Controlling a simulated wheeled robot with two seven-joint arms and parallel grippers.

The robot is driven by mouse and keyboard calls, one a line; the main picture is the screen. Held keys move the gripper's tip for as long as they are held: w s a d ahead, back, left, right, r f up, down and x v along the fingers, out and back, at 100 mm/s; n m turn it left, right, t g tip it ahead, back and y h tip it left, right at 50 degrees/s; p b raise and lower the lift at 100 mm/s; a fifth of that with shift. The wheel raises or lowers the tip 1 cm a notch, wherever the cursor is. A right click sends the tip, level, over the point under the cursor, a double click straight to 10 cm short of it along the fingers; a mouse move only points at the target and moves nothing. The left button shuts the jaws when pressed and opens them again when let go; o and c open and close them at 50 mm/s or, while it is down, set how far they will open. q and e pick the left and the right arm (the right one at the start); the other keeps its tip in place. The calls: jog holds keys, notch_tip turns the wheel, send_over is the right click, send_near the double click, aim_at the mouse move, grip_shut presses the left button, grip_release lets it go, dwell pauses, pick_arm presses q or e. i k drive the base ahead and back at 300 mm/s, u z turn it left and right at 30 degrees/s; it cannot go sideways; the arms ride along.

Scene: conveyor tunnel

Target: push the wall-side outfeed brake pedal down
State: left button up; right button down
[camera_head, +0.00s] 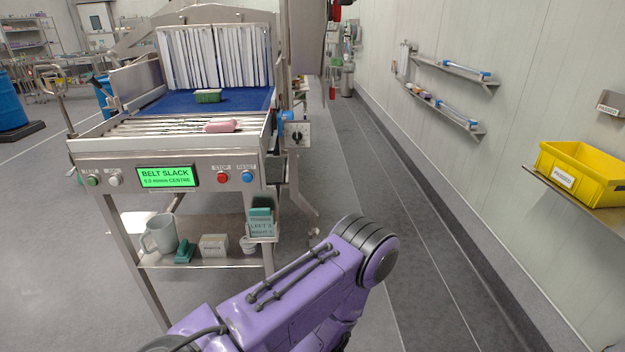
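I cannot pick out the brake pedal for certain. The conveyor's outfeed end (125,146) stands at the left, and its wall-side is the right side in the picture. A small metal piece (314,232) shows low beside that side, just above my purple arm, too small to identify. My purple arm reaches up from the bottom edge, with its bent joint in front of the floor right of the conveyor. The arm hides the floor behind it. Neither gripper is in view.
The panel screen (167,177) reads "BELT SLACK". A lower shelf (215,257) holds a grey mug (160,234), a green tool (184,251) and a small box (214,245). A yellow bin (585,175) sits on a wall shelf at right. The floor aisle between conveyor and wall is clear.

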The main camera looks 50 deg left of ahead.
aim_at(314, 242)
jog(key=u, duration=0.35)
jog(key=i, duration=1.05)
jog(key=u, duration=1.45)
jog(key=i, duration=0.8)
jog(key=u, duration=1)
jog(key=i, duration=0.6)
